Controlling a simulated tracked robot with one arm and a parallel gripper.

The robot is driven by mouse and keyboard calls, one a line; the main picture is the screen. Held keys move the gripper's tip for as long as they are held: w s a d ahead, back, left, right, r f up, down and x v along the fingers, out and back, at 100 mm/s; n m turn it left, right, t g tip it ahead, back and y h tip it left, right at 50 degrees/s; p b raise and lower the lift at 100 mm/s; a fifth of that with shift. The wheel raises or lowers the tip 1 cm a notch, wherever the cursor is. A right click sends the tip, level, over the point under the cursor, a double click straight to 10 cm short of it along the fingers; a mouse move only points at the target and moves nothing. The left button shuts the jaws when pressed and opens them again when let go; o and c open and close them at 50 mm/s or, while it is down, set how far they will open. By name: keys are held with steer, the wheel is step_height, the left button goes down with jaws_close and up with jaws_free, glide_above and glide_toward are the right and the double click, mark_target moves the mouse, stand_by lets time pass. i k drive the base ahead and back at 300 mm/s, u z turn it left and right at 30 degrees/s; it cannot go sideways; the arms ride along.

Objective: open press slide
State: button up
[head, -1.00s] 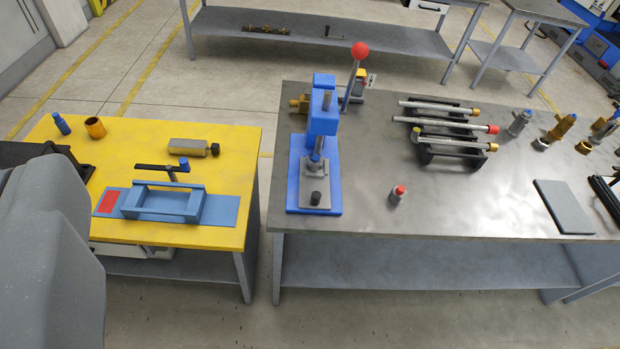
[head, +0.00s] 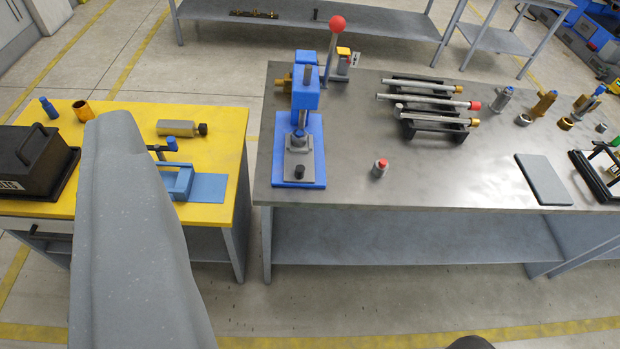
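The blue press (head: 306,95) stands on the left end of the grey metal table, with a lever topped by a red ball (head: 337,23) rising behind it. Its grey slide (head: 299,160), with a small black knob (head: 299,172) at the front, sits on the blue base plate below the press head. I cannot tell how far the slide is in or out. My grey arm link covers part of the yellow table at the left. My gripper is not in view.
The grey table (head: 420,190) also holds a small red-capped part (head: 379,168), a black rack of rods (head: 435,122), a flat dark plate (head: 542,180) and several fittings. The yellow table (head: 225,125) holds a blue fixture (head: 208,187) and a black box (head: 35,160). A floor gap separates the tables.

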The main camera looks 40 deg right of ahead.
mark_target(300, 153)
steer(key=k, duration=1.1)
steer(key=z, duration=0.55)
steer(key=i, duration=0.7)
steer(key=z, duration=0.3)
steer(key=i, duration=1.4)
steer(key=u, duration=0.55)
